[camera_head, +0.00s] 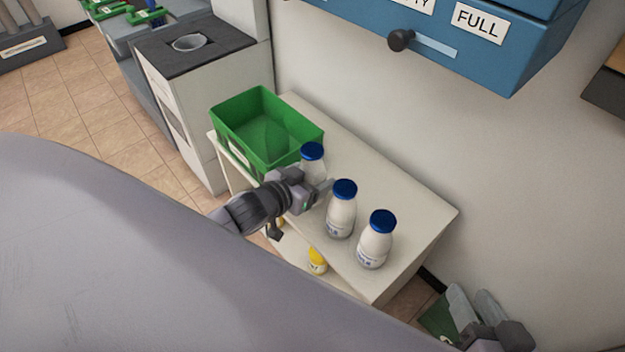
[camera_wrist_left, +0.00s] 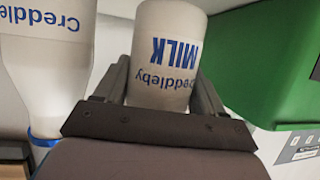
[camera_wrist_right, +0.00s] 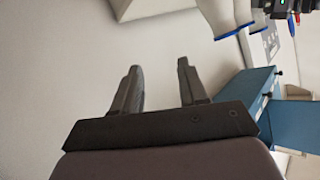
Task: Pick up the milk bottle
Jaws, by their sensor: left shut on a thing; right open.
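A milk bottle (camera_head: 312,163) with a blue cap stands upright beside the green crate, partly hidden by my left gripper (camera_head: 316,190). In the left wrist view, the left gripper's fingers are shut around this bottle (camera_wrist_left: 166,48), one on each side of its "Creddleby MILK" label. I cannot tell whether its base touches the table. Two more blue-capped milk bottles stand on the table to its right, a middle one (camera_head: 341,212) and a right one (camera_head: 375,243). My right gripper (camera_head: 474,306) is open and empty, low by the wall; its fingers show apart in the right wrist view (camera_wrist_right: 157,75).
The green crate (camera_head: 240,140) sits at the table's back left. The white table (camera_head: 415,212) is bare at right. A yellow-capped bottle (camera_head: 318,261) is on a lower level. A blue cabinet (camera_head: 510,65) hangs on the wall above. Something green (camera_head: 438,322) lies beside my right gripper.

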